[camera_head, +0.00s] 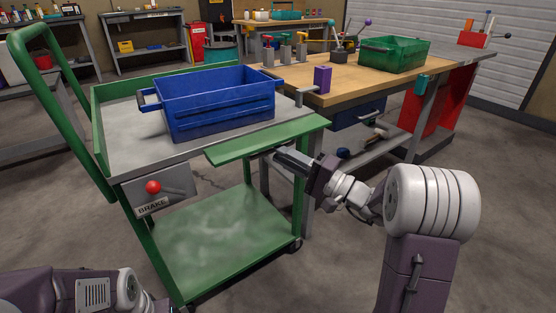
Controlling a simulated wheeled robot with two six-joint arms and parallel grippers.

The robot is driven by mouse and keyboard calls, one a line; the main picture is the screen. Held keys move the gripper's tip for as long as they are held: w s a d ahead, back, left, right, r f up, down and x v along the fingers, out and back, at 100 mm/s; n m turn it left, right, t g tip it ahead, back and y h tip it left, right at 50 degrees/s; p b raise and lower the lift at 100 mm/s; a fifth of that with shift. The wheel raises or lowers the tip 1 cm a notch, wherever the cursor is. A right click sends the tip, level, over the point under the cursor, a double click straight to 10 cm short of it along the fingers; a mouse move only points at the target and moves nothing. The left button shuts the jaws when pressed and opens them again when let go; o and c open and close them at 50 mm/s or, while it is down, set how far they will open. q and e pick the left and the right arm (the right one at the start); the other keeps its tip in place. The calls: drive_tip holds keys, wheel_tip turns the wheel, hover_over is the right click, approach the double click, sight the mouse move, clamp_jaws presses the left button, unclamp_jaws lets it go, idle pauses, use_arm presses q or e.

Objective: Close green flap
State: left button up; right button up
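The green flap (262,140) is on the front right side of the cart. It sticks outward, roughly level with the grey cart top (135,140), not standing upright like the green wall at the cart's left. My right gripper (275,155) is at the flap's outer edge, just under it; its fingertips are partly hidden there, and I cannot tell whether they touch it or are open. A blue crate (222,112) stands on the cart top behind the flap. Part of my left arm shows at the bottom left; its gripper is out of view.
The cart has a green push handle (50,100), a red brake knob (153,187) and a green lower shelf (215,235). A wooden workbench (345,88) stands close at its right, with a purple block (322,79) and a green crate (394,53). Floor is clear at the front right.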

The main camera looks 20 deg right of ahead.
drive_tip(key=shift+x, duration=1.05)
clamp_jaws()
drive_tip(key=m+g+h+p, duration=0.3)
drive_tip(key=g+h+p, duration=0.35)
drive_tip(key=p, duration=1.85)
approach(263, 133)
drive_tip(key=shift+g+y, duration=0.35)
drive_tip(key=shift+y, duration=0.1)
drive_tip(key=x, duration=0.5)
drive_tip(key=shift+w+d, duration=0.1)
drive_tip(key=shift+d, duration=0.15)
drive_tip(key=g+p, duration=0.1)
drive_tip(key=p, duration=0.4)
drive_tip(key=w+r+m+g+h+p, duration=0.1)
drive_tip(key=p, duration=0.5)
drive_tip(key=r+g+p, duration=0.1)
drive_tip(key=p, duration=0.4)
drive_tip(key=shift+w+a+g+h, duration=0.15)
drive_tip(key=shift+a+g+h, duration=0.1)
drive_tip(key=shift+g+h, duration=0.15)
drive_tip(key=g+p, duration=0.1)
drive_tip(key=p, duration=0.3)
drive_tip(key=w+m+g+h+p, duration=0.1)
drive_tip(key=p, duration=0.3)
drive_tip(key=shift+w+a+f+g+p, duration=0.2)
drive_tip(key=shift+f+g+p, duration=0.1)
drive_tip(key=shift+g+p, duration=0.1)
drive_tip(key=shift+w+a+f+g+h+p, duration=0.15)
drive_tip(key=shift+g+h+p, duration=0.25)
drive_tip(key=shift+p, duration=0.5)
